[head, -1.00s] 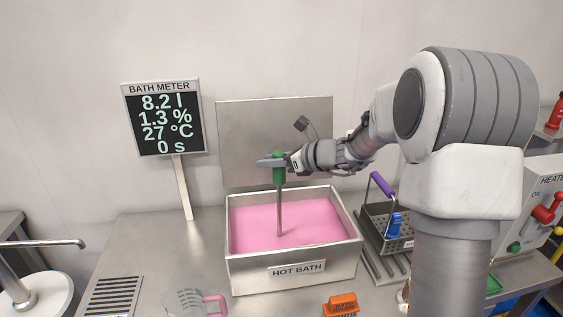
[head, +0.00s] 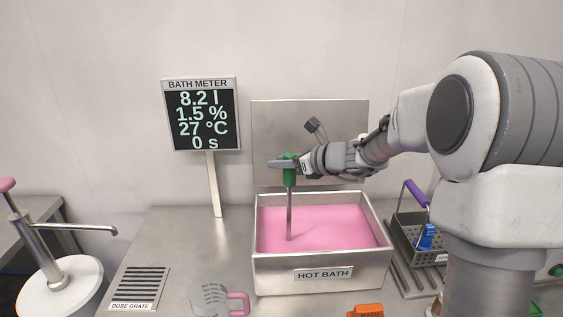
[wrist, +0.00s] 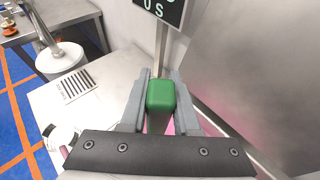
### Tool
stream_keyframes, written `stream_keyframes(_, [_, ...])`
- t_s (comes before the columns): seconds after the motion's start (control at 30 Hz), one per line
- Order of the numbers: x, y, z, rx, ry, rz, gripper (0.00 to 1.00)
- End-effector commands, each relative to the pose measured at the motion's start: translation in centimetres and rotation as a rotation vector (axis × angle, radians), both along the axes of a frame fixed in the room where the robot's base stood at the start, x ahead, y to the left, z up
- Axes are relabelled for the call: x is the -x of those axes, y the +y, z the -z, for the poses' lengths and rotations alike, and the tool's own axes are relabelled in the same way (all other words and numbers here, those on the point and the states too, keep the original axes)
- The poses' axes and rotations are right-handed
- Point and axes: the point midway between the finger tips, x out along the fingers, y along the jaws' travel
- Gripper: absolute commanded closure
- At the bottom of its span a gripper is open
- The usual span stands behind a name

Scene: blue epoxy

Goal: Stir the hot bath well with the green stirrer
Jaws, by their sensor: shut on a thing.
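The green stirrer (head: 290,177) is upright, its metal rod reaching down into the pink liquid (head: 325,227) of the hot bath. My gripper (head: 287,163) is shut on its green handle above the bath. In the wrist view the green handle (wrist: 161,96) sits between the two grey fingers of my gripper (wrist: 157,90). The hot bath (head: 322,274) is an open steel tank with a "HOT BATH" label. The rod's lower end is hidden in the liquid. The bath meter (head: 199,114) reads 8.2 l, 1.5 %, 27 °C and 0 s.
A steel lid or panel (head: 262,130) stands behind the bath. A jug with a pink handle (head: 238,302) and an orange object (head: 366,311) are in front. A dose grate (head: 139,285) and pump (head: 50,255) are left.

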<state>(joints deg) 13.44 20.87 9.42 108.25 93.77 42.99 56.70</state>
Motion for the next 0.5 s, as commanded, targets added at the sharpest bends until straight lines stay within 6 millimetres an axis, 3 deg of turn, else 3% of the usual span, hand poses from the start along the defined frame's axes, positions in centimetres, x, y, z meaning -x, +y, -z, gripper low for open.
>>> stream_keyframes(0.5, [-0.1, -5.3, -0.2, -0.001, -0.001, 0.003, 1.0])
